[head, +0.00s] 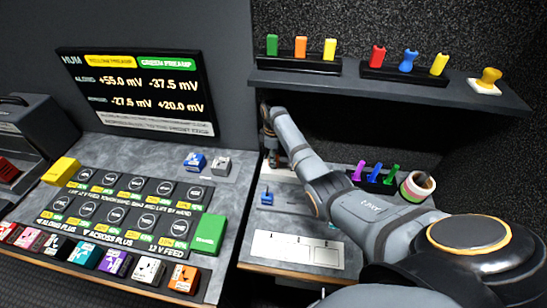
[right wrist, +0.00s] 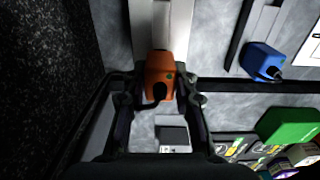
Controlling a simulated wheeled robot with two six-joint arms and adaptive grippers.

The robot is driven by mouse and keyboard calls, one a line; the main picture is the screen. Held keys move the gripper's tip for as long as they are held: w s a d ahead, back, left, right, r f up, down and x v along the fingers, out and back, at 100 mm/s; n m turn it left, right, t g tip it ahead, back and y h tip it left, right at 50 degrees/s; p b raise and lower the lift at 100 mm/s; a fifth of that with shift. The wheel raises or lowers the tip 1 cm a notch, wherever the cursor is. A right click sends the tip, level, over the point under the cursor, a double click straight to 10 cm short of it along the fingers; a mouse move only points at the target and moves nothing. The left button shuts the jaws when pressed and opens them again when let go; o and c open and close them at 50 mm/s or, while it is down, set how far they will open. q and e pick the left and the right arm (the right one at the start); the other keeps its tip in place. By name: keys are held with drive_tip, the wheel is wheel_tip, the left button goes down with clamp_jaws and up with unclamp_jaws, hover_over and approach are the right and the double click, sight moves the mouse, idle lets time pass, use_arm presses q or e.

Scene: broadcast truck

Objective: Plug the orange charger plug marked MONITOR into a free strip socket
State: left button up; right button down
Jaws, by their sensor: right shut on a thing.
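My right gripper (right wrist: 160,98) is shut on an orange plug (right wrist: 160,76) with a dark cord loop; any lettering on it is not readable. In the head view my right gripper (head: 271,155) is at the back left of the right counter, and the plug cannot be made out there. A pale strip (right wrist: 163,28) runs away just beyond the plug in the right wrist view. The plug overlaps its near end, and I cannot tell whether they touch. Its sockets are not distinguishable. My left gripper is not in view.
A blue plug (right wrist: 263,61) lies beside the strip; it also shows in the head view (head: 267,198). A green block (head: 208,234), a blue block (head: 194,161) and a grey-white block (head: 220,165) stand on the left counter. A shelf (head: 390,88) overhangs the right counter. A white card (head: 297,250) lies in front.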

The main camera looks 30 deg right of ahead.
drive_tip(key=shift+f+b, duration=0.4)
drive_tip(key=shift+f, duration=0.35)
drive_tip(key=c, duration=1)
unclamp_jaws()
drive_tip(key=shift+r, duration=0.1)
wheel_tip(320, 180, up, 7)
drive_tip(key=shift+r, duration=0.2)
